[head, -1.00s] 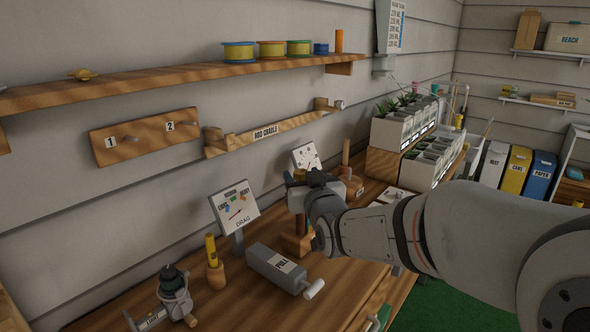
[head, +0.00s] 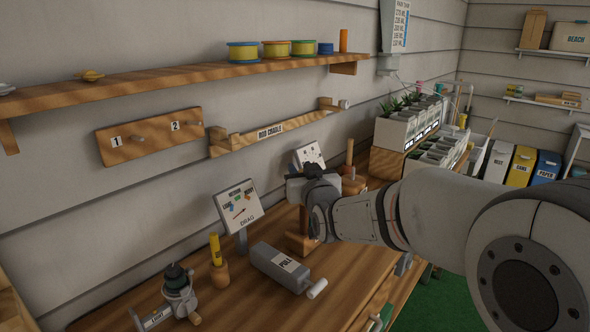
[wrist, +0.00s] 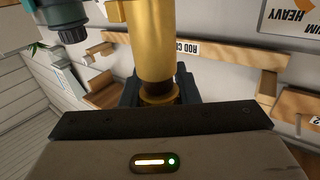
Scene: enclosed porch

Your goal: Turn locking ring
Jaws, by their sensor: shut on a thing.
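My gripper (head: 305,181) is over the workbench, above a wooden post stand (head: 300,242), with its head mostly hidden by my wrist. In the wrist view its dark fingers (wrist: 159,88) are shut on a brass ring (wrist: 160,94), which I take as the locking ring. A gold cylinder (wrist: 155,40) with a dark lower end stands in line with the ring, between me and the wall. The ring is hidden in the head view, and its turn angle cannot be read.
A grey box marked PULL (head: 280,266), a drag dial card (head: 239,205), a yellow-topped peg (head: 217,255) and a reel (head: 178,288) stand left of my gripper. A second card (head: 308,154) and planters (head: 400,128) are behind and right. The rod cradle (head: 275,130) is on the wall.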

